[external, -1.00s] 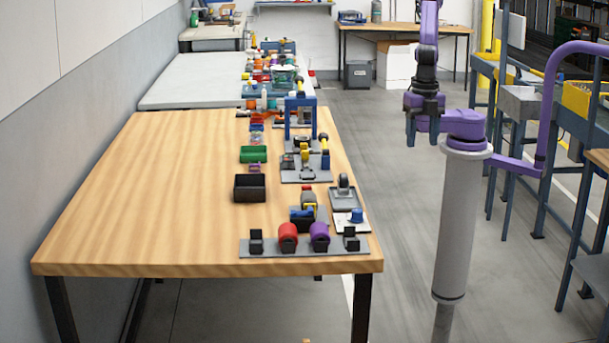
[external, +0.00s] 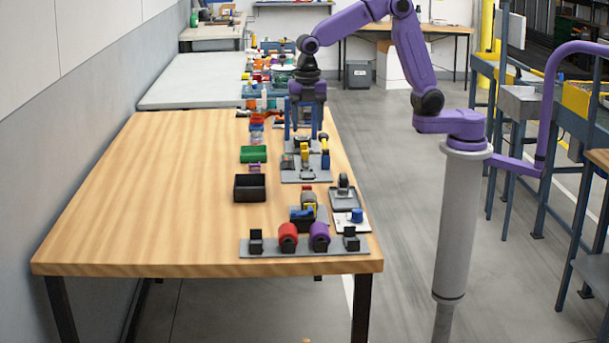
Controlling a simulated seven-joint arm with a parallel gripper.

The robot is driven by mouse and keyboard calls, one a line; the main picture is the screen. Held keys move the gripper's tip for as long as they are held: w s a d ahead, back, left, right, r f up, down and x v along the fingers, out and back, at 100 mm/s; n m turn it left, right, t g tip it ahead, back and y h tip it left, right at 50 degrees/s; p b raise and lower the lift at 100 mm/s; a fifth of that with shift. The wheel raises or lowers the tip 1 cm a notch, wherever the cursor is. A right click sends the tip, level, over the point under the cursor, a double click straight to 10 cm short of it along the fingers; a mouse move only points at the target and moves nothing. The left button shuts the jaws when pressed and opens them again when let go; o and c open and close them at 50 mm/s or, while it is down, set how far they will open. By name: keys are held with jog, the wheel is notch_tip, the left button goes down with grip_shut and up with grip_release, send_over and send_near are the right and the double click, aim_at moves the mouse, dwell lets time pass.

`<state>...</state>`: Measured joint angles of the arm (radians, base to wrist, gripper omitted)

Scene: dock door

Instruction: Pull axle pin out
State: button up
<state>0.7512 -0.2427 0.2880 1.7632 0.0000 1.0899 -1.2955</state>
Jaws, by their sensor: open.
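I cannot single out the axle pin at this size. A grey plate (external: 263,247) at the table's near edge carries a red roller (external: 288,232) and a purple roller (external: 319,232) between two black brackets (external: 256,238). Another grey plate (external: 305,176) farther back carries a yellow part (external: 304,155) and other small parts. My gripper (external: 307,124) is open, pointing down in front of the blue frame (external: 288,118), above the far part of the wooden table, and looks empty. Its fingertips are hard to separate from the frame.
A grey holder (external: 343,197) and a white plate with a blue knob (external: 357,216) sit near the right edge. The left half of the wooden table (external: 140,200) is clear.

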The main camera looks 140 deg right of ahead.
aim_at(307, 185)
notch_tip(307, 185, down, 17)
jog(key=shift+d+f, duration=0.1)
jog(key=shift+f, duration=0.1)
dwell(0.5)
